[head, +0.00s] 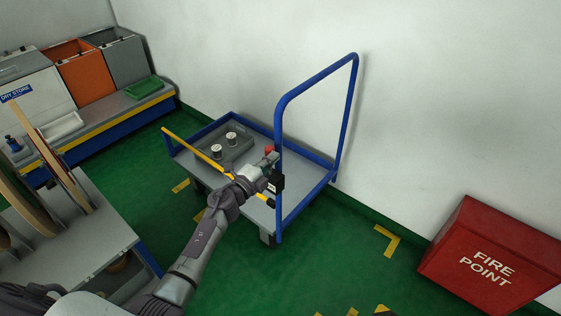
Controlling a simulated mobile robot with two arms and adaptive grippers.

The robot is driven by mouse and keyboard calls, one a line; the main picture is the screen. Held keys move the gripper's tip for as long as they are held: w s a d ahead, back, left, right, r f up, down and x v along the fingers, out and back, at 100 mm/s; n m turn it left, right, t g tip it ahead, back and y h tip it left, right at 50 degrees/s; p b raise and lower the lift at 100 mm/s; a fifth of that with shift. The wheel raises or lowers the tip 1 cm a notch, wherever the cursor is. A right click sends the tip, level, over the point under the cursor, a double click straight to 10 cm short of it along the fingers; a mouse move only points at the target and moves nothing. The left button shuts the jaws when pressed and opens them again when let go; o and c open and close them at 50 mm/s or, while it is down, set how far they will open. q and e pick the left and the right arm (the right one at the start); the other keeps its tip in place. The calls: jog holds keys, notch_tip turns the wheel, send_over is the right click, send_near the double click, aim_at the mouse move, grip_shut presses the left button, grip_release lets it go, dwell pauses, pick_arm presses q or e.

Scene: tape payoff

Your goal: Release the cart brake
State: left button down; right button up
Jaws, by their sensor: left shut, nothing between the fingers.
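The cart (304,196) has a blue frame, a tall blue push handle and a grey deck, and stands against the white wall. A red knob (269,149) shows beside the near handle post, just past my gripper. A black block (276,182) sits low on that post; I cannot tell whether it joins the knob. My left gripper (272,158) is shut and empty, right at the red knob; I cannot tell if they touch. My arm and gripper hide part of the deck and the knob's lower part. My right gripper is not in view.
A yellow bar (190,146) runs along the cart's near side. A grey tray (222,150) with two silver cylinders lies on the deck. A grey table with reels (110,230) stands left, a red fire point box (490,262) right. Green floor is clear between.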

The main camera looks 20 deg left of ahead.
pick_arm(q)
jog(key=shift+w+a+r+n+p, duration=0.1)
jog(key=shift+w+a+n+p, duration=0.1)
jog(key=shift+a+n+p, duration=0.35)
jog(key=shift+w+a+r+n+p, duration=0.1)
jog(key=shift+w+a+n+p, duration=0.15)
jog(key=shift+a+n, duration=0.5)
jog(key=shift+w+a+r+n+p, duration=0.1)
jog(key=shift+w+a+n+p, duration=0.1)
jog(key=shift+a+n+p, duration=0.45)
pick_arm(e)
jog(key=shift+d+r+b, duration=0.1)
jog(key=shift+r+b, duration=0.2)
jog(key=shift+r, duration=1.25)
pick_arm(q)
jog(key=shift+d, duration=0.1)
